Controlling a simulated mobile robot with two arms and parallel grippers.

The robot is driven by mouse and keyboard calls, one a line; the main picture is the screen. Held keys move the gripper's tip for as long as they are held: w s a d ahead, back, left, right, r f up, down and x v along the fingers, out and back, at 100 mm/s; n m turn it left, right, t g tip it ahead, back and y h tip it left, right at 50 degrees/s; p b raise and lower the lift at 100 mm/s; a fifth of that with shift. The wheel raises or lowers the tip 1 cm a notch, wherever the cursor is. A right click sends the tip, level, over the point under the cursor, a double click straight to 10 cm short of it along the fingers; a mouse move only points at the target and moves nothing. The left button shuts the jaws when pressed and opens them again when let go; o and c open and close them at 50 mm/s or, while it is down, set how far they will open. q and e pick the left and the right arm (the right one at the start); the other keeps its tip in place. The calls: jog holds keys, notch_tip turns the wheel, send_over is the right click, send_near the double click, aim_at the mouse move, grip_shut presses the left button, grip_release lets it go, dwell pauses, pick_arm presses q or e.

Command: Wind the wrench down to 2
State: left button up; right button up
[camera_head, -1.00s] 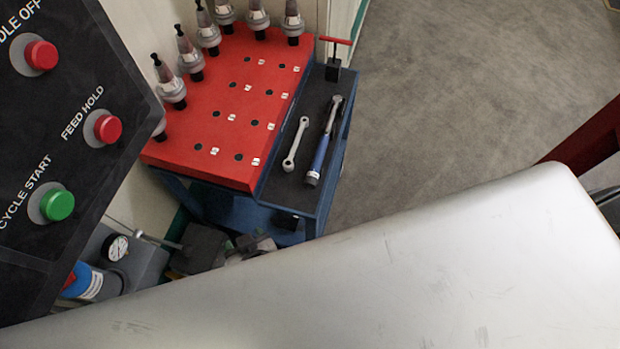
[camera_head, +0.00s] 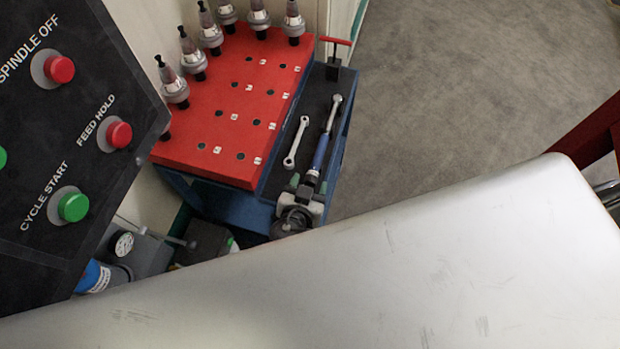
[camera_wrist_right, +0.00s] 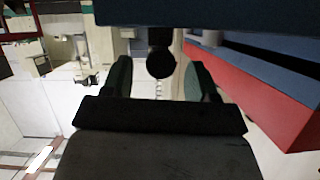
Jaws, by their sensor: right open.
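The torque wrench (camera_head: 321,152), with a silver ratchet head and a blue handle, lies on the black top of the blue side shelf, its handle end toward me. My right gripper (camera_head: 309,183) is at this handle end, its green fingertips open on either side of it. I cannot tell whether they touch it. In the right wrist view the open fingers (camera_wrist_right: 160,78) flank a dark round end, perhaps the wrench's knob. The scale marks are too small to read. My left gripper is not in view.
A plain combination wrench (camera_head: 296,142) lies left of the torque wrench. The red rack (camera_head: 215,155) with several tool holders stands further left. A red T-handle (camera_head: 334,58) rises at the shelf's far end. A button panel (camera_head: 60,130) fills the left side. Floor is clear at right.

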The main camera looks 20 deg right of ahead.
jog(key=shift+x, duration=0.85)
jog(key=shift+c, duration=0.4)
jog(key=c, duration=0.8)
jog(key=shift+f+b, duration=0.25)
jog(key=shift+b, duration=0.4)
jog(key=shift+c, duration=0.3)
jog(key=m+y+b, duration=0.1)
jog(key=b, duration=0.3)
jog(key=m+t+b, duration=0.1)
jog(key=b, duration=0.3)
jog(key=shift+s+f+m+y, duration=0.1)
jog(key=shift+f+m+y, duration=0.05)
jog(key=shift+m+y, duration=0.25)
jog(key=shift+d+r+m+t+b, duration=0.1)
jog(key=shift+r+m+t+b, duration=0.3)
jog(key=shift+b, duration=1.35)
jog(key=shift+m, duration=0.3)
